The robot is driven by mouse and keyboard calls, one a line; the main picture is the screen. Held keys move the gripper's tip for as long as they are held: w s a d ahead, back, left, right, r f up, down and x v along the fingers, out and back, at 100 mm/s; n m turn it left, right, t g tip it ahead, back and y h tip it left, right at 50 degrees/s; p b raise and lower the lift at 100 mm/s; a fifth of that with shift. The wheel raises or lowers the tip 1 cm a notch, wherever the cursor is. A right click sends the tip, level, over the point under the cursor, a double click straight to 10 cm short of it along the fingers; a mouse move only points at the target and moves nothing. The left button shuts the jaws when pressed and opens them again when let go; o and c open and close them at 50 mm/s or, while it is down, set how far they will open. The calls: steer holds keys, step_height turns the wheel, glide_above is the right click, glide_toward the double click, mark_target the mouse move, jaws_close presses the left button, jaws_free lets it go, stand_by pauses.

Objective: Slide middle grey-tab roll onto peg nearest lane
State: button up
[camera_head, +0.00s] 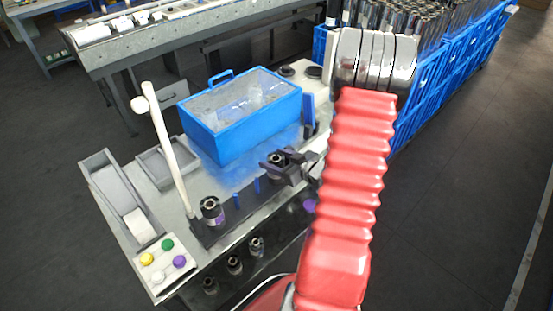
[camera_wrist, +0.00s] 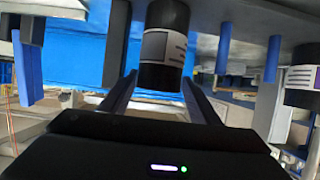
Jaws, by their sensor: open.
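A dark roll with a grey tab on its label (camera_wrist: 163,45) is between the two fingers of my gripper (camera_wrist: 160,84) in the wrist view. The fingers are open, one on either side of it; I cannot tell whether either touches. In the head view this roll (camera_head: 275,157) is at my gripper (camera_head: 281,162), over the far part of a dark rail. A purple-tab roll (camera_head: 211,209) stands at the rail's near end, and shows at the right of the wrist view (camera_wrist: 303,76). Two bare blue pegs (camera_head: 237,200) (camera_head: 257,185) stand between these rolls.
A blue box with a clear lid (camera_head: 245,105) stands behind the rail. A white post (camera_head: 168,150) rises at the left. A button panel (camera_head: 165,262) and grey trays (camera_head: 115,185) are at the near left. Several dark rolls (camera_head: 256,246) show below the rail. My red arm hides the right side.

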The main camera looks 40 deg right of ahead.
steer(key=shift+s+d, duration=0.15)
steer(key=shift+d, duration=0.15)
steer(key=shift+s+r, duration=0.15)
steer(key=shift+s, duration=0.1)
steer(key=v, duration=1.3)
steer(key=shift+a, duration=0.3)
stand_by(0.5)
